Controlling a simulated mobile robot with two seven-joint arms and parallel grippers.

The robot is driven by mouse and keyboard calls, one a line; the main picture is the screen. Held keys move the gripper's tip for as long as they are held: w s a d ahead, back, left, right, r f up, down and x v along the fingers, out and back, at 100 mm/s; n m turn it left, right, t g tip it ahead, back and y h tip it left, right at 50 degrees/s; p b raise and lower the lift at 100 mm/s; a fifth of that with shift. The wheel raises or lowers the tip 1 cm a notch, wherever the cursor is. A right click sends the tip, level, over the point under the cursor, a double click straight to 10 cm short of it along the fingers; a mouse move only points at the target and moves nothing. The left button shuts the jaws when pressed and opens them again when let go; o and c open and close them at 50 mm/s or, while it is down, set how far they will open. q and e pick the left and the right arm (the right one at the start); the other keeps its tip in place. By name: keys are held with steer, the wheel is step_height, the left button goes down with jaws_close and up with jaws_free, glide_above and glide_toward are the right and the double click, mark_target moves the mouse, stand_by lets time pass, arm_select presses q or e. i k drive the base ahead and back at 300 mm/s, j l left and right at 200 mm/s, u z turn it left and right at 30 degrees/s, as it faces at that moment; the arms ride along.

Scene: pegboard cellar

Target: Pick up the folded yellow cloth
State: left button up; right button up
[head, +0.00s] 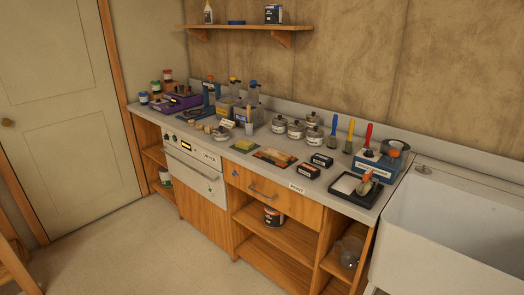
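A small flat yellow piece (244,144), which looks like the folded yellow cloth, lies on the grey counter (215,152) near its front edge, just right of the dryer. It is too small to make out its folds. Neither of my grippers shows in the head view.
Right of it lies an orange-brown flat piece (274,157), then dark boxes (321,160) and a black tray (355,187). A white sink (450,225) is at right. Floor in front is clear.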

mark_target(246, 145)
steer(key=i+u, duration=0.35)
steer(key=i, duration=0.7)
